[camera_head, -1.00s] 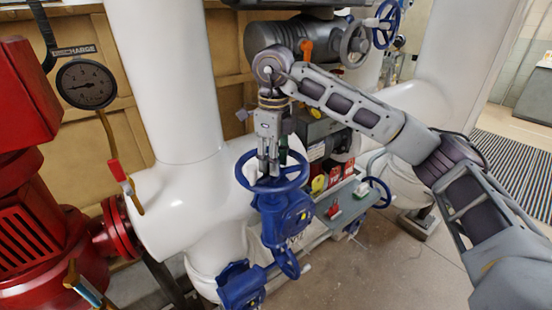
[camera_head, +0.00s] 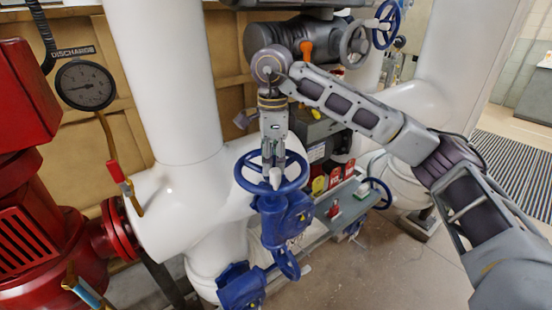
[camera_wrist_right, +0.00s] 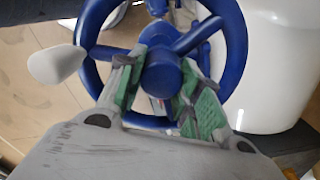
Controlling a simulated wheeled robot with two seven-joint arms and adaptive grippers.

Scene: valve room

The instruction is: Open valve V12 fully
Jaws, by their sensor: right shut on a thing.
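A blue handwheel (camera_head: 290,184) tops a blue valve body (camera_head: 284,215) on the white pipework, in the middle of the head view. No V12 label is readable on it. My right gripper (camera_head: 272,163) reaches down to the wheel's centre. In the right wrist view, its green-padded fingers (camera_wrist_right: 162,78) lie on both sides of the wheel's hub (camera_wrist_right: 160,72), shut on the wheel's middle. My left gripper is out of view.
A red pump (camera_head: 35,200) and a gauge (camera_head: 85,85) are at left. A grey shelf (camera_head: 345,205) with red and yellow tags sits right of the valve. Other handwheels (camera_head: 387,25) are at upper right. Open floor lies at lower right.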

